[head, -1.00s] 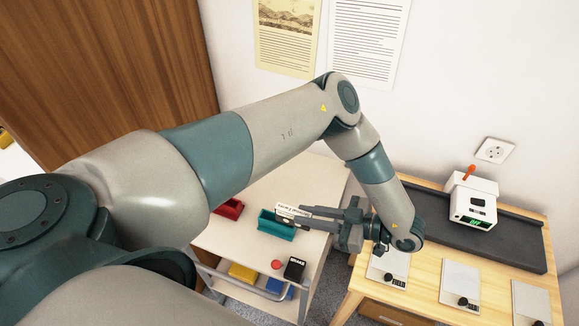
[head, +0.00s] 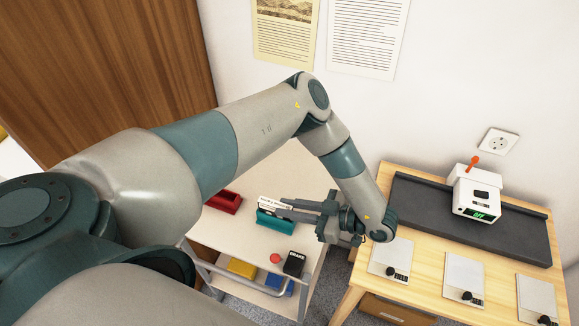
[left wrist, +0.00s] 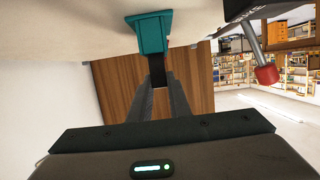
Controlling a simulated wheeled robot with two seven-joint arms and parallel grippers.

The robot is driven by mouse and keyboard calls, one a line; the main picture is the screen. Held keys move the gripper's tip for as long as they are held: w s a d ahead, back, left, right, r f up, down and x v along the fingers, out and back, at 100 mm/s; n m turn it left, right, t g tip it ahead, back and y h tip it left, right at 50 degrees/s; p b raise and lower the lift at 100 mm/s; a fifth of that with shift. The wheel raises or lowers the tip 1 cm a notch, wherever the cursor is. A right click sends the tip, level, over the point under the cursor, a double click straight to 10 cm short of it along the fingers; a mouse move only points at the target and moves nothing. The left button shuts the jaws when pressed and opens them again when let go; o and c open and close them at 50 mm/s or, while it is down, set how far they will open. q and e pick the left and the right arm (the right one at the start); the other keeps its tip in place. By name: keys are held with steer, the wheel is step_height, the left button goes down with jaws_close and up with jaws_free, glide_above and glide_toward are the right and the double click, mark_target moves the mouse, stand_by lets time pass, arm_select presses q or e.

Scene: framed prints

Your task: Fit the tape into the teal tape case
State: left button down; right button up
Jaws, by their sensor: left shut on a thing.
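The tape (head: 274,203) is a flat white-labelled cassette. My left gripper (head: 290,206) is shut on it, reaching in from the right. The teal tape case (head: 276,222) lies on the white cart top. In the head view the tape overlaps the case's far upper edge and is roughly lined up with its length. I cannot tell whether they touch. In the left wrist view the teal case (left wrist: 150,33) is just past the dark end of the tape (left wrist: 160,77), between the fingers. My right gripper is not in view.
A red case (head: 224,201) lies left of the teal one on the cart (head: 225,228). A black box (head: 294,263) and a red knob (head: 275,258) are at the cart's near edge. A wooden table (head: 420,285) with a white device (head: 477,198) stands right.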

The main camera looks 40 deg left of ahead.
arm_select(q)
steer(key=shift+f+b, duration=0.5)
steer(key=shift+f, duration=0.6)
steer(key=shift+f, duration=0.1)
steer(key=c, duration=1.6)
jaws_free()
steer(key=shift+c, duration=0.2)
